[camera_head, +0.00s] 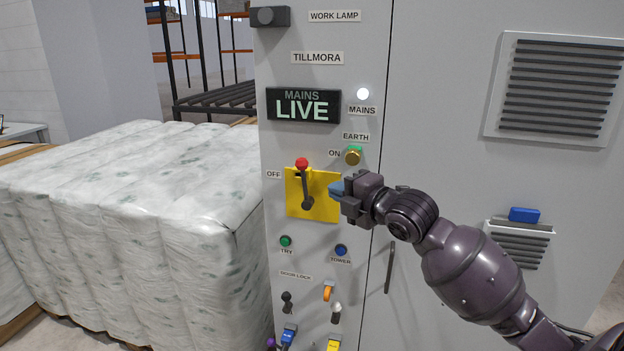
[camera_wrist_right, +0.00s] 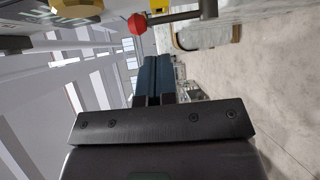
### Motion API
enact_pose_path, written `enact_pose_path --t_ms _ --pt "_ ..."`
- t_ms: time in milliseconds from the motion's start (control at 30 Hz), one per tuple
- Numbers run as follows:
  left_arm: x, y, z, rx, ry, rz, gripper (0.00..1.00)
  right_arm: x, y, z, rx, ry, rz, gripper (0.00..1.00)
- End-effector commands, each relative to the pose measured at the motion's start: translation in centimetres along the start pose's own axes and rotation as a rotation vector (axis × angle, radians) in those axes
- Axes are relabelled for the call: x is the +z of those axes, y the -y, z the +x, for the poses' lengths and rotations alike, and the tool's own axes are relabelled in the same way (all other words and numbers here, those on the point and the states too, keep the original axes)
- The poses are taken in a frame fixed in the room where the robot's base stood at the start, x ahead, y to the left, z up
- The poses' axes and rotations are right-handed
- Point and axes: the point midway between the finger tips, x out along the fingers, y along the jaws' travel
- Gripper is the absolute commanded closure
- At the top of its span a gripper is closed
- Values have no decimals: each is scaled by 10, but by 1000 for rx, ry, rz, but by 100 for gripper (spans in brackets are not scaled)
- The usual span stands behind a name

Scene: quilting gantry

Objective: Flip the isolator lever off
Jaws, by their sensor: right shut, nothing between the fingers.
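The isolator lever (camera_head: 306,185) has a dark shaft and a red knob on top. It stands nearly upright, leaning slightly left, on a yellow plate (camera_head: 325,209) on the grey cabinet's front. An OFF label (camera_head: 273,174) is left of the plate, and an ON label (camera_head: 334,153) is above it. My right gripper (camera_head: 337,189) is shut and empty, its blue fingertips just right of the lever, apart from it in the picture. In the right wrist view, the red knob (camera_wrist_right: 138,24) shows above the closed fingers (camera_wrist_right: 153,80). My left gripper is out of view.
A MAINS LIVE sign (camera_head: 303,105) is lit, with a white lamp (camera_head: 363,94) beside it. A brass-and-green earth knob (camera_head: 353,155) is above the gripper. TRY (camera_head: 286,241) and TOWER (camera_head: 341,250) buttons and several small levers are below. Wrapped bales (camera_head: 130,220) stand left.

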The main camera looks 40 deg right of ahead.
Motion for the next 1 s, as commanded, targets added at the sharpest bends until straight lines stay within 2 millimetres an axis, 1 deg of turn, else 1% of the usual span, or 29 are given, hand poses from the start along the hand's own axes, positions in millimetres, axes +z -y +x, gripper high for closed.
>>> enact_pose_path --t_ms 33,300,500,700,1000 --pt "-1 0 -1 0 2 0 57 0 -2 9 1 0 4 100" --pt "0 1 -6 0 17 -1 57 0 -1 54 0 0 4 100" --pt "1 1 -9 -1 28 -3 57 0 -1 76 1 0 2 100" --pt "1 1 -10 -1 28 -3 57 0 0 84 0 0 -1 100" --pt "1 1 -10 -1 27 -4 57 0 0 84 0 0 -1 100"
